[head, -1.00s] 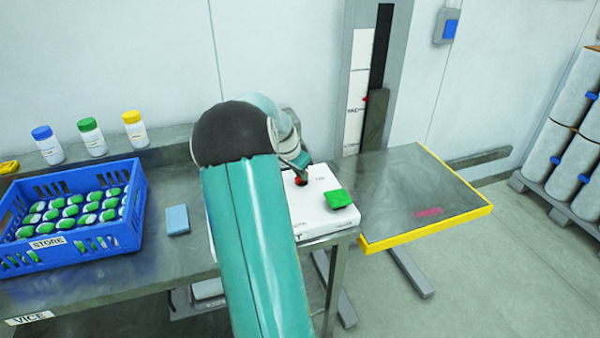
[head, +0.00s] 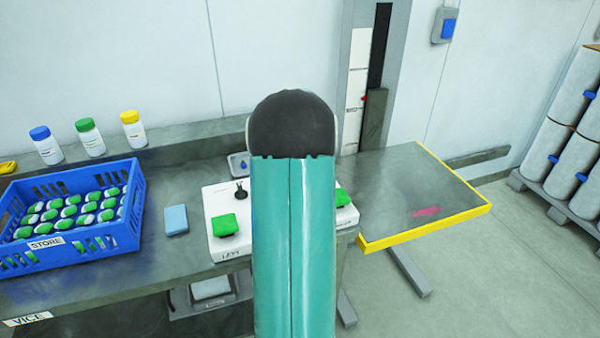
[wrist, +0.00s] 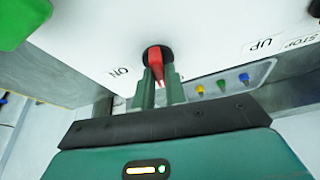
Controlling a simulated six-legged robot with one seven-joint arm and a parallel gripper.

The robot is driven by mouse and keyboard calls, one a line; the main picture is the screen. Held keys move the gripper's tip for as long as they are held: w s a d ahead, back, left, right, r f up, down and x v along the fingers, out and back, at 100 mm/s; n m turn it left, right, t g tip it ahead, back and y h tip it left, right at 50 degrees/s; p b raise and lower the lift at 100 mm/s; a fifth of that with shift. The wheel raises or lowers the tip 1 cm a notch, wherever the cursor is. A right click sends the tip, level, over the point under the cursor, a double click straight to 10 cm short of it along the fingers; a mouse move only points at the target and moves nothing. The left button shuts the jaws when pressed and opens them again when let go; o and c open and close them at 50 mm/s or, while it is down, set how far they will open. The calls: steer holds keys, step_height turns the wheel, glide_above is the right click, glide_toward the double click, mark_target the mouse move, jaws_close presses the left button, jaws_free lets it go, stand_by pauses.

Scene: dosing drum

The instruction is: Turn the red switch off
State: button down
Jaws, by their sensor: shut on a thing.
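The red switch (wrist: 154,58) sits in a dark round socket on the white control box (wrist: 210,35) in the wrist view. An ON label (wrist: 119,71) is printed left of it. The lever runs down the picture between my fingers, and its tip is partly covered. My gripper (wrist: 159,88) is shut on the red switch. In the head view the white control box (head: 211,205) shows beside my arm, which hides the red switch and my gripper.
The box also carries a black switch (head: 240,190) and green buttons (head: 225,225) (head: 343,196). A light blue block (head: 176,219) and a blue crate (head: 130,215) of green-capped vials stand to the left. A yellow-edged platform (head: 430,233) lies to the right.

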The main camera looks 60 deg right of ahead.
steer(key=shift+n+t+y, duration=0.3)
steer(key=shift+n, duration=0.8)
steer(key=c, duration=1.4)
jaws_free()
steer(key=shift+c, duration=0.2)
steer(key=v, duration=1.4)
steer(key=shift+d, duration=0.1)
